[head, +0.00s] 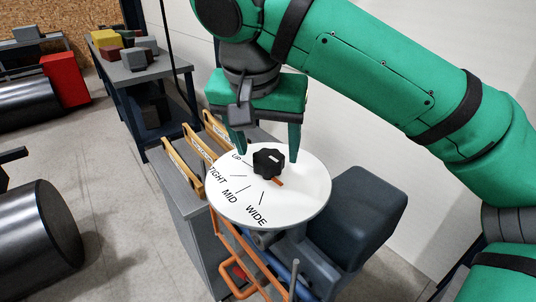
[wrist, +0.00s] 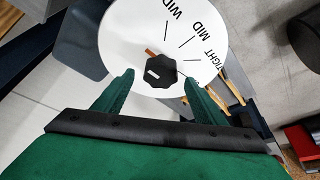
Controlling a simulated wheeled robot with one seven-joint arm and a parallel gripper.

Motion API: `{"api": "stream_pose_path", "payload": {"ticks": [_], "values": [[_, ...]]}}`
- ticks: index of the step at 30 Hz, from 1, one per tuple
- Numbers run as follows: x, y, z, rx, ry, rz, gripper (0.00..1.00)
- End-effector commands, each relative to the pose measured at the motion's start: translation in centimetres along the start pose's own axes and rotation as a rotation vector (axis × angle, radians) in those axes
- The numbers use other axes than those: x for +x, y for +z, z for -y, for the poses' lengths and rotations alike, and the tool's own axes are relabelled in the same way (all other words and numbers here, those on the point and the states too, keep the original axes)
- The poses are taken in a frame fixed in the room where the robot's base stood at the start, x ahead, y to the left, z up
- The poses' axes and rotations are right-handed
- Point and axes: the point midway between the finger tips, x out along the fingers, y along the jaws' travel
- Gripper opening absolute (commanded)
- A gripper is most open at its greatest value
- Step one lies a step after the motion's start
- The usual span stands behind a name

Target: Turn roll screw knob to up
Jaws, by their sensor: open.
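The black lobed knob (head: 268,162) sits in the middle of a white round dial (head: 313,190) marked UP, TIGHT, MID and WIDE. An orange pointer (head: 278,182) sticks out from under the knob, beyond the WIDE tick on the side away from MID. The UP mark (head: 237,157) is at the dial's left far side in the head view. My gripper (head: 268,150) is open above the dial. In the wrist view, the knob (wrist: 155,72) shows between the open gripper's fingertips (wrist: 159,77), with gaps on both sides. UP is hidden in the wrist view.
Labelled wooden strips (head: 183,165) stand on the grey bench left of the dial. A dark blue-grey block (head: 352,215) is at its right. An orange handle (head: 240,272) hangs below. A far bench (head: 165,75) holds coloured blocks. Large dark cylinders (head: 42,232) lie at left.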

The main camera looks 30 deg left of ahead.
Motion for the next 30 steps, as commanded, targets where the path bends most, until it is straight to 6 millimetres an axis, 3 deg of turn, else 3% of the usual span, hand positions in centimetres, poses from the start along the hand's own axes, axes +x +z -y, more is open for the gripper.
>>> {"api": "stream_pose_path", "payload": {"ticks": [7,19,24,30], "values": [[2.9,0.1,0.2,-0.003,-0.003,0.0,0.65],[3.5,0.0,0.2,-0.004,-0.002,-0.001,0.65],[3.5,0.0,0.2,-0.003,-0.002,-0.001,0.24],[3.5,0.0,0.2,-0.008,-0.005,-0.001,0.24]]}}
